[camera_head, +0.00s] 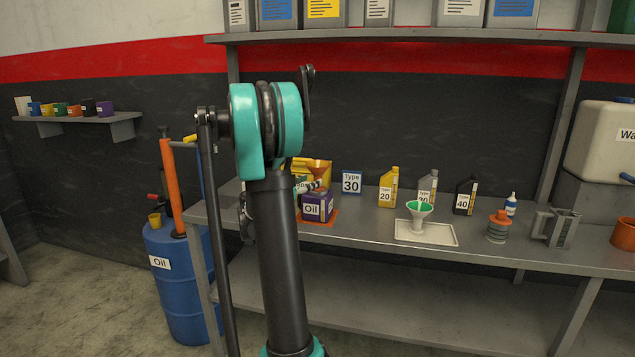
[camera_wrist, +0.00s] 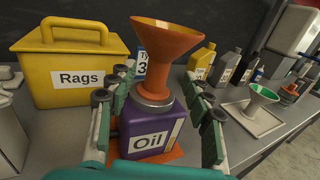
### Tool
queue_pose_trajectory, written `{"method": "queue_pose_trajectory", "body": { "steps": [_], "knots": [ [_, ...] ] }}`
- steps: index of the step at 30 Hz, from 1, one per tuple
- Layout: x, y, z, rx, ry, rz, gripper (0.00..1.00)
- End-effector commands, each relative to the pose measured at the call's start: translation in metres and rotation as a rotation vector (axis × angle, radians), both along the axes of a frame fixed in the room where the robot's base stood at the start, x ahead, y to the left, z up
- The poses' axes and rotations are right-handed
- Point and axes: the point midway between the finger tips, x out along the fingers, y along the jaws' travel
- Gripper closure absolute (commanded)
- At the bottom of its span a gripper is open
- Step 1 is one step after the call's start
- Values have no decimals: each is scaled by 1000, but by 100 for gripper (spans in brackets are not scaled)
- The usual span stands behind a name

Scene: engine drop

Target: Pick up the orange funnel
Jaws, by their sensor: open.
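The orange funnel (camera_wrist: 165,50) stands upright in the mouth of the purple oil container (camera_wrist: 148,128) in the wrist view. In the head view the funnel (camera_head: 318,170) shows only partly beside my arm, above the purple container (camera_head: 318,207). My gripper (camera_wrist: 157,98) is open, with one finger on each side of the container's top and the funnel's lower part. I cannot tell whether the fingers touch either one. In the head view my arm hides most of the gripper.
A yellow Rags box (camera_wrist: 75,65) stands close on the left. An orange mat (camera_head: 322,219) lies under the container. To the right are several bottles (camera_head: 388,187), a green funnel (camera_head: 419,212) on a white tray (camera_head: 425,240), and a grey metal holder (camera_head: 556,228). A shelf (camera_head: 420,36) runs above.

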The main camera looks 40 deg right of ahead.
Motion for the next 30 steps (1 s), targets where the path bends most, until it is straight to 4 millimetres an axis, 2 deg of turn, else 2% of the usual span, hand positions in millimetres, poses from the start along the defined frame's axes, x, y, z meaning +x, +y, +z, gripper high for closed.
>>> {"method": "queue_pose_trajectory", "body": {
  "steps": [5, 15, 22, 23, 30],
  "knots": [
    [3, -7, 0, 0, 0, 1, 50],
    [15, -49, -1, 0, 0, 0, 50],
    [16, -52, -1, 0, -1, 1, 50],
    [16, -52, -1, 0, -1, 1, 51],
    [16, -51, -1, 0, 0, 1, 81]
  ]
}}
